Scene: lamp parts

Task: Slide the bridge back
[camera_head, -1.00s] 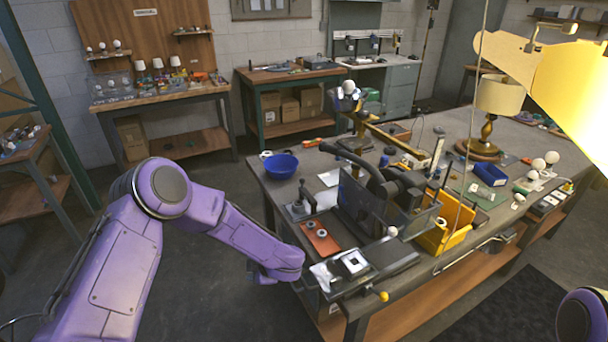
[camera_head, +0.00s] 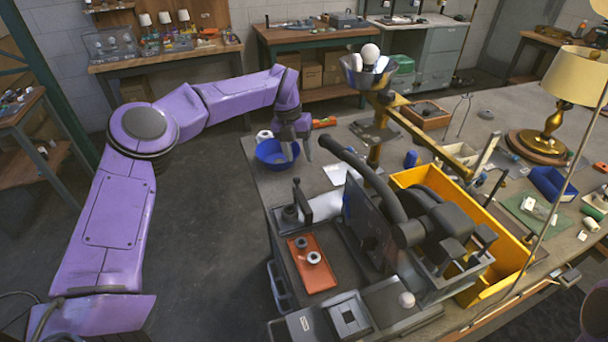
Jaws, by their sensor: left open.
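No part is clearly recognisable as the bridge. A brass beam (camera_head: 428,138) spans from a post on a dark base (camera_head: 375,132) toward the yellow bin, with a cup of white bulbs (camera_head: 366,70) near its far end. A black machine with a curved arm (camera_head: 365,178) stands in front of it. My left gripper (camera_head: 294,152) is open, pointing down at the blue bowl (camera_head: 275,160) near the bench's left edge. Its fingers overlap the bowl's right side in the picture; I cannot tell whether they touch. My right gripper is out of view.
A yellow bin (camera_head: 507,265) stands right of the machine. An orange tray (camera_head: 312,264) with small round parts lies in front. A brass lamp (camera_head: 545,135) stands at the right. A white sheet (camera_head: 338,173) lies beside the bowl. Open floor lies left of the bench.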

